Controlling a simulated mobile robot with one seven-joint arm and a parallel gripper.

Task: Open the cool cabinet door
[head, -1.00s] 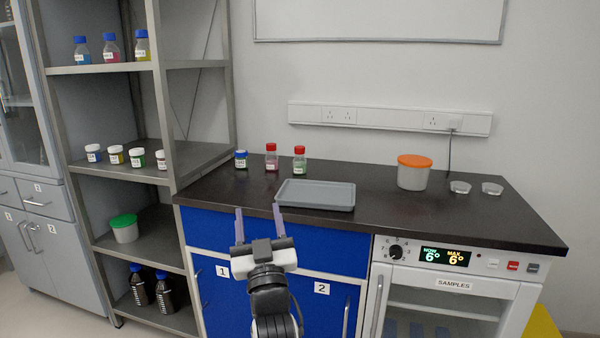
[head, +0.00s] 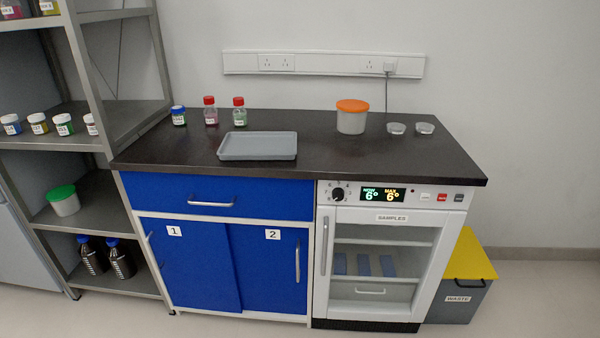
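The cool cabinet (head: 434,232) is white with a glass front and stands under the right end of the dark counter. Its door is shut, with a vertical handle (head: 324,246) along the left edge. Above the door are a dial (head: 338,194), a display reading 6° twice (head: 382,195) and a SAMPLES label (head: 391,218). Through the glass I see shelves, several blue items (head: 363,265) and a low inner drawer handle (head: 370,291). My gripper is not in view now.
Blue cabinets (head: 200,268) with a drawer adjoin on the left. A grey bin with a yellow lid (head: 470,257) stands against the right side. The counter (head: 320,150) holds a tray (head: 258,156), bottles and a tub (head: 351,118). Floor in front is clear.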

